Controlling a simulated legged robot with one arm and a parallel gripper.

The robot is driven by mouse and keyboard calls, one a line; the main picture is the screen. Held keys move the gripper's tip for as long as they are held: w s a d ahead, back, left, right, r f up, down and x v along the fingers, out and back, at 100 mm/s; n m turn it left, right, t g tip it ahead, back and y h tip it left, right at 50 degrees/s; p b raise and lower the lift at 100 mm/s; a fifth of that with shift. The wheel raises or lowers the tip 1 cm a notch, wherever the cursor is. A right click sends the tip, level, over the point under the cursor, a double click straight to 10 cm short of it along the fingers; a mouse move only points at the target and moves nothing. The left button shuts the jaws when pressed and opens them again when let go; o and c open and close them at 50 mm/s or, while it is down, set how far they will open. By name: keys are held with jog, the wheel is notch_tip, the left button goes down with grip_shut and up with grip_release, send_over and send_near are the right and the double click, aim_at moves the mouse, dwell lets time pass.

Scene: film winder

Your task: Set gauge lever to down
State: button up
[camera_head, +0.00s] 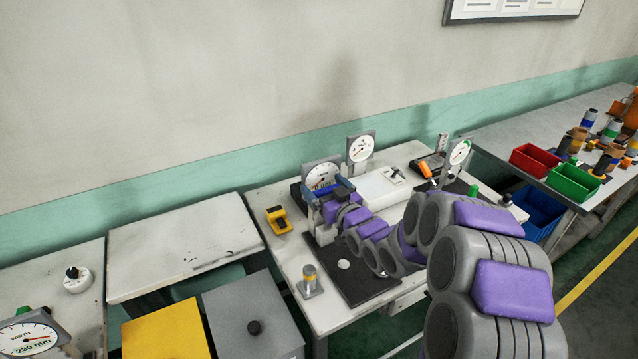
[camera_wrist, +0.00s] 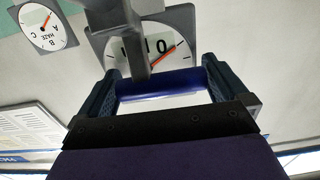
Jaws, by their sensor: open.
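The gauge (camera_head: 322,174) with a round white dial and red needle stands on the back table, and its dial also shows upside down in the wrist view (camera_wrist: 178,48). A grey lever arm (camera_wrist: 129,40) crosses in front of that dial and meets a blue bar-shaped handle (camera_wrist: 160,86). My gripper (camera_head: 331,192) is at the front of the gauge. In the wrist view my gripper (camera_wrist: 165,78) is open, with one dark finger at each end of the blue handle. I cannot tell whether the fingers touch it. My gripper hides the lever's lower part in the head view.
A second dial (camera_head: 361,148) stands behind, and a third (camera_head: 459,152) to the right. Red (camera_head: 535,160) and green (camera_head: 573,183) bins sit on the right table. The left table (camera_head: 180,245) is bare.

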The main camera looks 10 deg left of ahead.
jog(key=shift+w+d, duration=0.1)
jog(key=shift+d, duration=0.05)
jog(key=shift+s+r, duration=0.2)
jog(key=shift+a, duration=0.25)
jog(key=shift+a+f, duration=0.15)
jog(key=c, duration=0.3)
jog(key=shift+d, duration=0.25)
jog(key=c, duration=0.9)
